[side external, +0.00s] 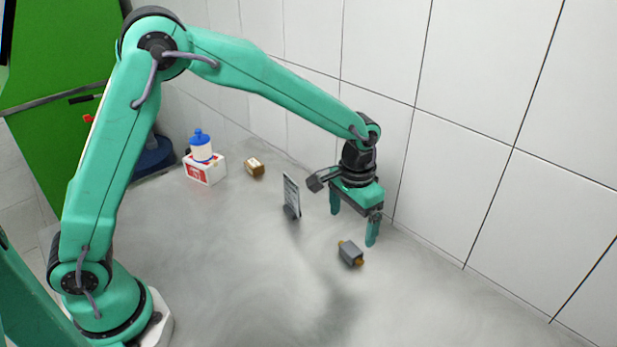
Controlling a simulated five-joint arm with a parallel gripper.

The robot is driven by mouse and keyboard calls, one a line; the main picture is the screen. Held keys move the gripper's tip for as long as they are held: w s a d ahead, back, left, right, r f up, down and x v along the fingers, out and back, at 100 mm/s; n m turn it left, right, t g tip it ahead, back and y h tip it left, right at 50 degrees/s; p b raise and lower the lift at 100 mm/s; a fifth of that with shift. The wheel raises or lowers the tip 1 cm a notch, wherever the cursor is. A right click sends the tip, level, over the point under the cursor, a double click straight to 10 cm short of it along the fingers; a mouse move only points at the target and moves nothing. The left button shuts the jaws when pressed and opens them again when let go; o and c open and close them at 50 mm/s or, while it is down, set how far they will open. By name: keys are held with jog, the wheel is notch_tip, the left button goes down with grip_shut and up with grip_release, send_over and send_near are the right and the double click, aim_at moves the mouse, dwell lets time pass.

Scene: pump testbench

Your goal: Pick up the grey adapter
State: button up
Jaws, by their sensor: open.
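The grey adapter (351,253) is a small grey block with brass-coloured ends. It lies on the grey bench top, right of the picture's middle. My gripper (353,222) points down above and behind it, with its two green fingers spread apart and nothing between them. The fingers do not touch the adapter. The right finger hangs close to the adapter in the picture, but I cannot tell the exact height between them.
A small upright panel on a stand (291,197) is left of my gripper. Further back are a brown block (254,167) and a white-and-red box (205,171) with a blue-capped bottle (201,146) on it. A tiled wall (470,150) rises behind. The front bench is clear.

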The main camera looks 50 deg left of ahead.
aim_at(351, 248)
jog(key=shift+w+d+f, duration=0.1)
jog(key=shift+d+f, duration=0.1)
jog(key=shift+f, duration=0.1)
jog(key=shift+f, duration=0.15)
jog(key=shift+w+f, duration=0.15)
jog(key=shift+f, duration=3.6)
jog(key=c, duration=1.1)
jog(key=shift+r, duration=0.15)
